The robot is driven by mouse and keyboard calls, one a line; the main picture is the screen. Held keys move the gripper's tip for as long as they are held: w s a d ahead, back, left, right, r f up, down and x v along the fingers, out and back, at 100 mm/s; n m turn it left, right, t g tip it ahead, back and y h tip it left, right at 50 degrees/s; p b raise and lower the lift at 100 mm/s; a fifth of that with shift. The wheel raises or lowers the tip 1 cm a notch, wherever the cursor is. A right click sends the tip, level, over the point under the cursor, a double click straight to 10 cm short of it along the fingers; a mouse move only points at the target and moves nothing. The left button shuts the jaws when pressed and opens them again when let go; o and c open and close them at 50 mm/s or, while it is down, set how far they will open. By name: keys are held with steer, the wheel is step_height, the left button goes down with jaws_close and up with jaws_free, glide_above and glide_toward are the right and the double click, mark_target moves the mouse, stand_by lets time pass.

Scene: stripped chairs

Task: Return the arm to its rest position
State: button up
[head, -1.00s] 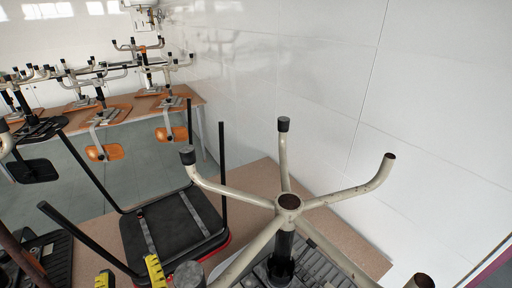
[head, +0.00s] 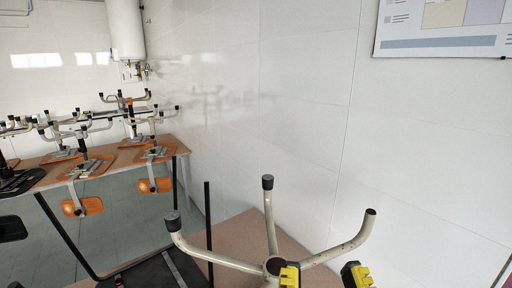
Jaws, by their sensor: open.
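My gripper (head: 324,274) shows at the bottom edge of the head view, right of centre. Its two yellow-and-black fingers stand apart with nothing seen between them. An upturned chair base (head: 222,258), with cream metal legs and black end caps, is close by. One leg end on the right has no cap. The left finger overlaps the base's hub in the picture; whether they touch I cannot tell. The rest of my arm is below the frame.
A black chair with upright thin legs (head: 208,232) lies upturned at lower left. Several upturned orange chairs (head: 84,206) are on and at a long table (head: 118,162). A white wall (head: 430,150) bounds the right side; a water heater (head: 125,30) hangs at the back.

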step_height(320, 180, up, 27)
steer(key=p, duration=2.5)
steer(key=shift+d+r, duration=0.1)
